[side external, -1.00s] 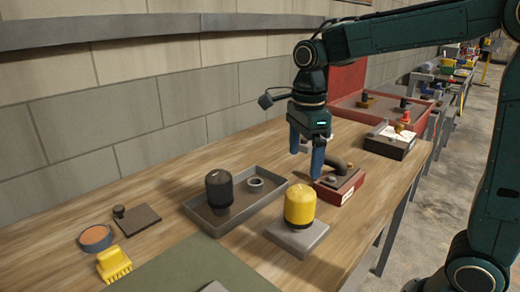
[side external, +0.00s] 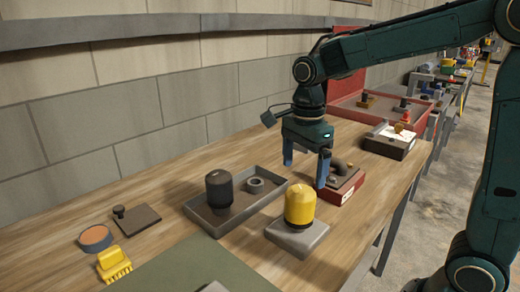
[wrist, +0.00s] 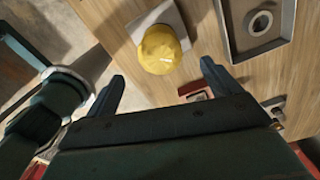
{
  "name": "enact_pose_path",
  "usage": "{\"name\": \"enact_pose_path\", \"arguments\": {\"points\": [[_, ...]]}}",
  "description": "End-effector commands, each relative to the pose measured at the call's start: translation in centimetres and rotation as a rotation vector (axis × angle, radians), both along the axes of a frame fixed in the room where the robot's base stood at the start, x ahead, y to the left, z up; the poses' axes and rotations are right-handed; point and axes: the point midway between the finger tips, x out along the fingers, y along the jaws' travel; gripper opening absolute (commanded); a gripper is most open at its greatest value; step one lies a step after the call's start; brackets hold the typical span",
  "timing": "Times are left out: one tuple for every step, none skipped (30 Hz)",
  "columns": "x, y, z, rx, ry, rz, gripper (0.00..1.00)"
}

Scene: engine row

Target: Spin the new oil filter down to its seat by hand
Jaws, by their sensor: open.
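The yellow oil filter (side external: 300,205) stands upright on a grey square block (side external: 297,236) near the front of the bench. In the wrist view the filter (wrist: 160,48) shows from above, a little beyond and between my fingertips. My gripper (side external: 304,174) is open and empty, above and behind the filter, near the red box with a dark pipe fitting (side external: 341,186). Its two fingers point down and touch nothing that I can make out; the wrist view shows them spread apart (wrist: 162,72). The joint between filter and block is mostly hidden by the filter.
A grey tray (side external: 214,226) left of the filter holds a black canister (side external: 219,189) and a grey ring (side external: 255,185). A yellow brush (side external: 114,264), an orange-filled dish (side external: 95,238) and a dark plate (side external: 137,219) lie further left. A red toolbox (side external: 372,110) stands behind.

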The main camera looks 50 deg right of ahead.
Motion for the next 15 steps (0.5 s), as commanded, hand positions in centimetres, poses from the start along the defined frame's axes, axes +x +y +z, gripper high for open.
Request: {"name": "enact_pose_path", "arguments": {"points": [[-0.1,0.0,-0.7,0.0,0.004,0.0,0.89],[0.0,0.0,-1.1,0.0,0.004,0.0,0.89],[0.0,0.0,-1.7,0.0,0.005,0.0,0.89],[0.0,0.0,-2.1,0.0,0.004,0.0,0.89],[-0.1,0.0,-2.5,0.0,0.005,0.0,0.89],[-0.1,0.0,-3.1,0.0,0.004,0.0,0.89],[-0.1,0.0,-3.5,0.0,0.004,0.0,0.89],[-0.1,0.0,-3.9,0.0,0.004,0.0,0.89],[-0.1,0.0,-4.5,0.0,0.005,0.0,0.89],[0.0,0.0,-4.9,0.0,0.004,-0.001,0.89],[-0.1,0.0,-5.3,0.0,0.005,-0.001,0.89],[-0.1,0.0,-5.9,0.0,0.004,-0.001,0.89],[-0.1,0.0,-6.3,0.0,0.005,-0.001,0.89],[0.0,0.0,-6.7,0.0,0.004,-0.001,0.89],[-0.1,0.0,-7.3,0.0,0.005,-0.001,0.89]]}}
